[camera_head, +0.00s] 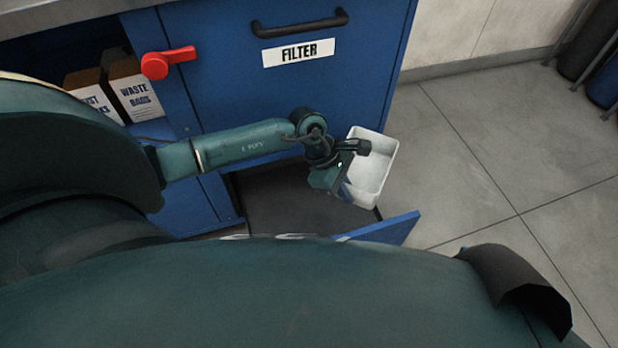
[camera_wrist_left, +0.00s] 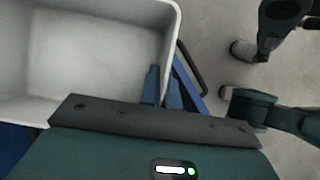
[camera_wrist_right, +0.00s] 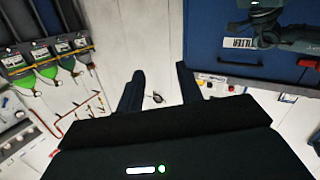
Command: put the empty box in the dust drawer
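The empty white box (camera_head: 376,160) hangs tilted over the right side of the open dust drawer, whose dark inside (camera_head: 285,200) and blue front (camera_head: 388,231) show below the filter panel. My left gripper (camera_wrist_left: 162,78) is shut on the box's side wall near one corner, one finger on each side of it. In the left wrist view the box (camera_wrist_left: 80,50) is bare inside. In the head view the left fingertips are mostly hidden. My right gripper (camera_wrist_right: 159,75) is open and empty, with its fingers wide apart, away from the box.
A blue cabinet door labelled FILTER (camera_head: 300,85) with a black handle is above the drawer. A red lever (camera_head: 167,62) sticks out beside it. Cartons, one labelled WASTE BAGS (camera_head: 135,90), stand on the left shelf. Grey floor (camera_head: 480,150) is clear on the right.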

